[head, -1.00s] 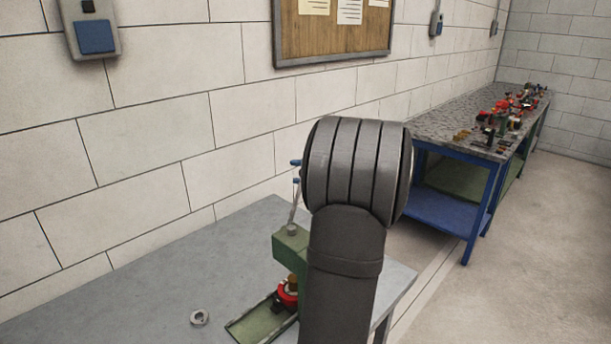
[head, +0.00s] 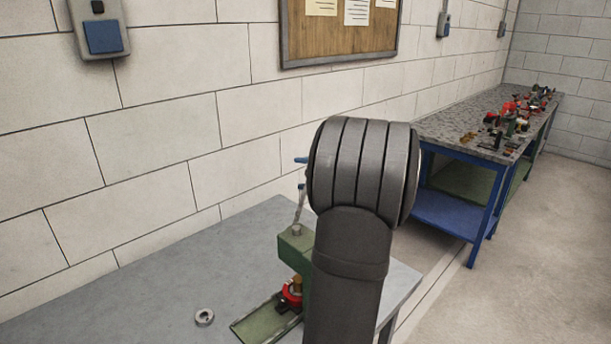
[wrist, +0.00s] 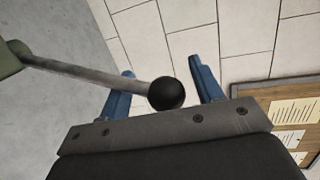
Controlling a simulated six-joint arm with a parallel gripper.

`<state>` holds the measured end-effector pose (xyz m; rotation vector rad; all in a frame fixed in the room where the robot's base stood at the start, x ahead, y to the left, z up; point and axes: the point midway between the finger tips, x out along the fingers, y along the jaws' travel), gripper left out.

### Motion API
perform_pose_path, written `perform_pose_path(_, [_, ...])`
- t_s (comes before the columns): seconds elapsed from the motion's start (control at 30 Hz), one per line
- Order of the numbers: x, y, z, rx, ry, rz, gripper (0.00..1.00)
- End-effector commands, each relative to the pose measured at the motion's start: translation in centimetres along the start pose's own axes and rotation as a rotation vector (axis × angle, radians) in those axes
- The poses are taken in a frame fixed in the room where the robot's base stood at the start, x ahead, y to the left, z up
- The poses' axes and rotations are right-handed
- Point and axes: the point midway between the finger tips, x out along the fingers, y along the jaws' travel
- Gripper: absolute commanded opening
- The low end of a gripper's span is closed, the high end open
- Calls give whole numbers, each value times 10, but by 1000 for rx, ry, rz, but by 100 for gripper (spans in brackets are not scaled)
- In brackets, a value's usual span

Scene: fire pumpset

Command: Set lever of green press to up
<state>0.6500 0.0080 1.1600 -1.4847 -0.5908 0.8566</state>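The green press (head: 296,247) stands on the grey table, partly hidden behind my arm. Its thin metal lever (head: 299,212) rises from the top, near upright with a slight lean to the right. In the wrist view the lever rod (wrist: 90,73) runs from the green body at the left to a black ball knob (wrist: 167,93). In the head view the blue fingers of my gripper (head: 301,173) show at the lever's top.
Red and brass parts (head: 291,292) sit at the press above its green base tray (head: 262,322). A metal ring (head: 204,317) lies on the grey table (head: 165,290). A brick wall with a noticeboard (head: 338,30) stands close behind. A second bench (head: 470,110) holds several parts.

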Motion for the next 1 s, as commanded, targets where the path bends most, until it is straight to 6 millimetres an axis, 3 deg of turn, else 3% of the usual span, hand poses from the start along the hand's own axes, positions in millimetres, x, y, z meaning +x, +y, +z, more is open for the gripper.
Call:
perform_pose_path(0.27, [-13,-2,-1,-3,3,-2,59])
perform_pose_path(0.8, [-136,0,-1,0,6,-1,59])
perform_pose_path(1.0, [-165,0,-1,0,3,0,59])
